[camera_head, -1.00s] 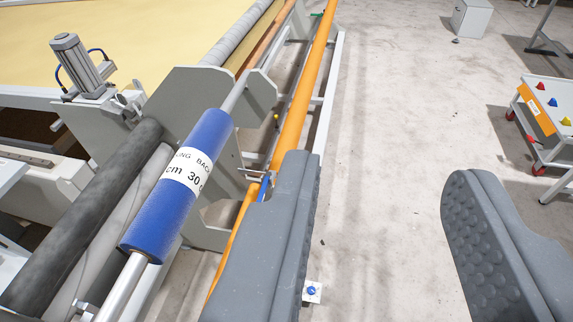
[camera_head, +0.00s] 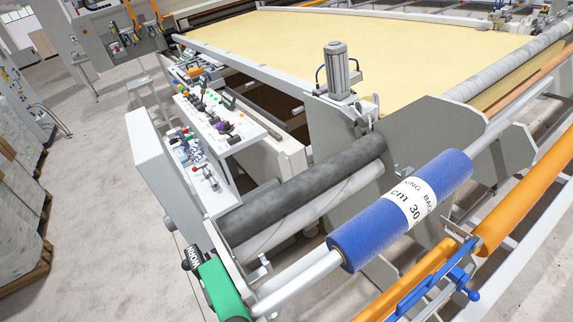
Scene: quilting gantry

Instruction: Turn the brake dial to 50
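I cannot pick out the brake dial or any reading of 50. A white control panel (camera_head: 262,133) with several small coloured knobs, buttons and levers stands left of centre, and their markings are too small to read. A green housing (camera_head: 222,290) with a black knob-like part (camera_head: 192,258) and white lettering beside it sits at the lower end of the roller frame. I cannot tell whether either is the dial. My gripper is not in view now.
A blue roll (camera_head: 350,240) with a white printed label lies on a steel shaft, beside a dark grey roller (camera_head: 310,190). An orange bar (camera_head: 525,205) and blue clamp (camera_head: 460,280) are at the right. Yellow fabric (camera_head: 380,50) fills the back. Floor (camera_head: 90,225) at left is open.

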